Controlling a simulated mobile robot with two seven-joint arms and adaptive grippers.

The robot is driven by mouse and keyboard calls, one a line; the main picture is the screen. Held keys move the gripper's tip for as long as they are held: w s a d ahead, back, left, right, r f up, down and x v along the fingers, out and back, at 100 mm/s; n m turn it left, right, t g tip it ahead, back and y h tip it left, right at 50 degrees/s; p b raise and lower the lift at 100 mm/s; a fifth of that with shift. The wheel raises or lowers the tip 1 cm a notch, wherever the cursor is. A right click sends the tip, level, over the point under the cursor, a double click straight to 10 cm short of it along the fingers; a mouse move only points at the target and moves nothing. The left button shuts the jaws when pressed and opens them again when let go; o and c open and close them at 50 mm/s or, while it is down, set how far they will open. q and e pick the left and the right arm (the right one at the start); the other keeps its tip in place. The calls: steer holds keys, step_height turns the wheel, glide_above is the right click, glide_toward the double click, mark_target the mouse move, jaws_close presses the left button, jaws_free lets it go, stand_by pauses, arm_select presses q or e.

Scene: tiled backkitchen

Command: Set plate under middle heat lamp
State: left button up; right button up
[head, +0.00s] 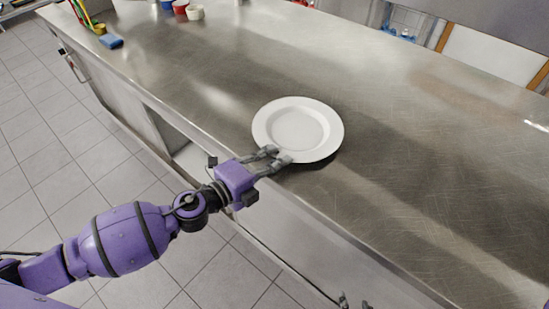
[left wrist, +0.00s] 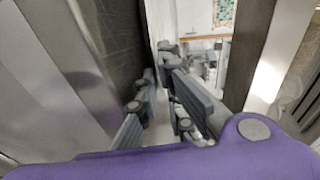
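A round white plate (head: 298,129) lies face up at the near edge of the steel counter, with a dark shadow below its near rim. My left gripper (head: 281,155) is at the near left part of that rim, its fingertips overlapping it in the head view. A pale strip beyond the fingertips may be the plate edge-on, but I cannot tell. Contact with the rim is unclear. My right gripper is in neither view. No heat lamp can be made out.
The steel counter (head: 400,190) is bare to the right of and behind the plate. A blue sponge (head: 111,41) and several small containers (head: 181,7) stand at its far left. A wood-framed white panel (head: 490,55) is at the back right.

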arm_select(q)
steer(key=shift+o, duration=0.3)
steer(key=shift+s+a+r, duration=0.1)
steer(key=shift+a+r, duration=0.05)
steer(key=shift+r, duration=0.05)
steer(key=b+v, duration=0.2)
steer(key=v, duration=0.9)
steer(key=shift+s+a, duration=0.2)
steer(key=shift+s, duration=0.1)
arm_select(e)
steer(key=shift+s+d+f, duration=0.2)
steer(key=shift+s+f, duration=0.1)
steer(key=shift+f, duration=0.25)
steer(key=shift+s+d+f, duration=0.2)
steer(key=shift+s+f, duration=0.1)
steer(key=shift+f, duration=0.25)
arm_select(q)
steer(key=shift+f, duration=0.1)
